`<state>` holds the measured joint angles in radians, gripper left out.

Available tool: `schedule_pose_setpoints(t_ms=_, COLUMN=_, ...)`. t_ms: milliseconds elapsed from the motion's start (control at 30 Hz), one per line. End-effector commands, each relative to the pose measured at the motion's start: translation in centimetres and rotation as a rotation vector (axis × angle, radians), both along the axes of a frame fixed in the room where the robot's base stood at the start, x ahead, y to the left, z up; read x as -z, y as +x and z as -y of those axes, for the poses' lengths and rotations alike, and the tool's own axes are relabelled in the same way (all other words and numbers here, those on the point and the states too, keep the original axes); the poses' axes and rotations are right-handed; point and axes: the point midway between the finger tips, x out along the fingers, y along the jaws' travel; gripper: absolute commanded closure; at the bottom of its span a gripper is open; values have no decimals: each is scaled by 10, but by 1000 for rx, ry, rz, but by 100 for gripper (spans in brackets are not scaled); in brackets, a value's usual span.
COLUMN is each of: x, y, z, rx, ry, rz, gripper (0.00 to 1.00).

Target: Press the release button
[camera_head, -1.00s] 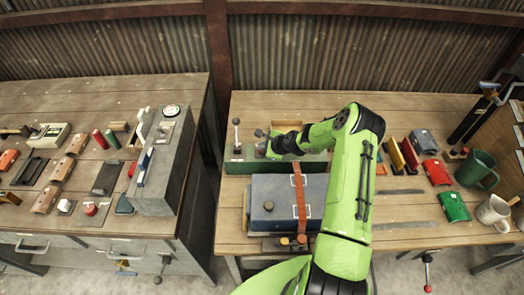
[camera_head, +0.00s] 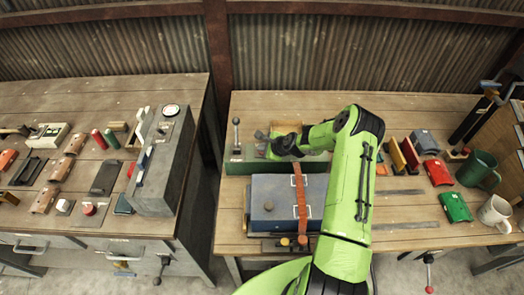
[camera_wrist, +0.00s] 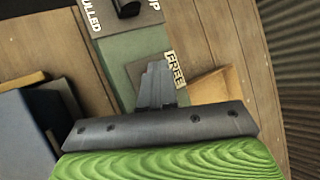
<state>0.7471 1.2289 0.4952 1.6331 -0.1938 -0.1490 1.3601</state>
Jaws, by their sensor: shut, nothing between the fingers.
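My gripper (camera_wrist: 157,88) is shut and empty, pointing at the green box. A red round button (camera_head: 89,209) on a grey plate sits on the left bench, far from my gripper. I cannot tell which part is the release button.
An upright lever (camera_head: 236,134) stands at the green box's left end. A blue-grey case (camera_head: 268,190) with a red strap lies in front of it. A grey cabinet (camera_head: 163,180) with a gauge stands on the left bench. Mugs (camera_head: 494,212) stand far right.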

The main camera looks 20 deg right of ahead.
Motion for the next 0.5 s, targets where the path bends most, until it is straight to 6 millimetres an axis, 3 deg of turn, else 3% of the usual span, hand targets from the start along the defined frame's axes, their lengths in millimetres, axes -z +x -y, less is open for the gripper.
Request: schedule_pose_setpoints(t_ms=500, x=-18, y=-1, z=0, rx=0, ry=0, rz=-1, gripper=100)
